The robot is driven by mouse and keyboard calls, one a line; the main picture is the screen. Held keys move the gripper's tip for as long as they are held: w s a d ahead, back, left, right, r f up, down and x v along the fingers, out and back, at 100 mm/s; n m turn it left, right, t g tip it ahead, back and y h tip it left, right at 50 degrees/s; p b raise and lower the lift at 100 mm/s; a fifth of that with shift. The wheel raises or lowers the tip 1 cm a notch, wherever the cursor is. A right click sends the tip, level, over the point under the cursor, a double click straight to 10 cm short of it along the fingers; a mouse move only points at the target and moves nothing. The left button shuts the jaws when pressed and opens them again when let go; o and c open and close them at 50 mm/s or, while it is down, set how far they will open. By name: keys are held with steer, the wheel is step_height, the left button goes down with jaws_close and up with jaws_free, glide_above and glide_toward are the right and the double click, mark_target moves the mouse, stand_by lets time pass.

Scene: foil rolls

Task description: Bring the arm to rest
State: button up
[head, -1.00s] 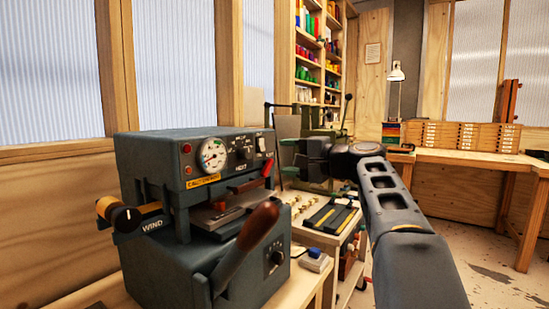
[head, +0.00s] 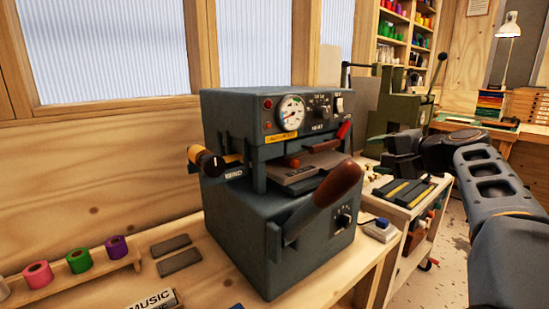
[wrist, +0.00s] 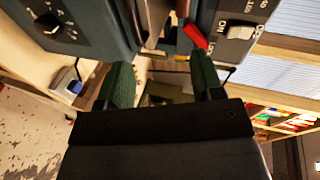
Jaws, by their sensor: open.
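My gripper (head: 385,145) is at the right in the head view, at the end of my raised arm. It points left toward the blue-grey foil press (head: 285,190) and stands apart from it in the picture. In the wrist view its two green fingers (wrist: 165,85) are spread with nothing between them. The press shows there too, close at the top with its red lever (wrist: 196,37) and a black knob. How far the fingertips are from the press I cannot tell.
Foil rolls, pink, green and purple (head: 78,261), stand on a wooden rack at the left of the bench. Two grey blocks (head: 175,254) and a MUSIC plate (head: 152,300) lie beside the press. A cart (head: 410,205) with tools stands at right, a green machine (head: 400,118) behind.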

steer(key=s+a+f+n+g+h+p, duration=0.4)
steer(key=s+f+g+p, duration=0.4)
steer(key=f, duration=0.4)
steer(key=s+a+n+h+p, duration=0.1)
steer(key=s+a+n+p, duration=0.2)
steer(key=s+p, duration=0.3)
steer(key=s+a+r+n+g+h+p, duration=0.1)
steer(key=s+a+n+h+p, duration=0.1)
steer(key=s+p, duration=0.4)
steer(key=shift+s+a+r+n, duration=0.3)
steer(key=shift+s+a+n, duration=0.4)
steer(key=shift+a+n, duration=0.25)
steer(key=shift+c, duration=0.4)
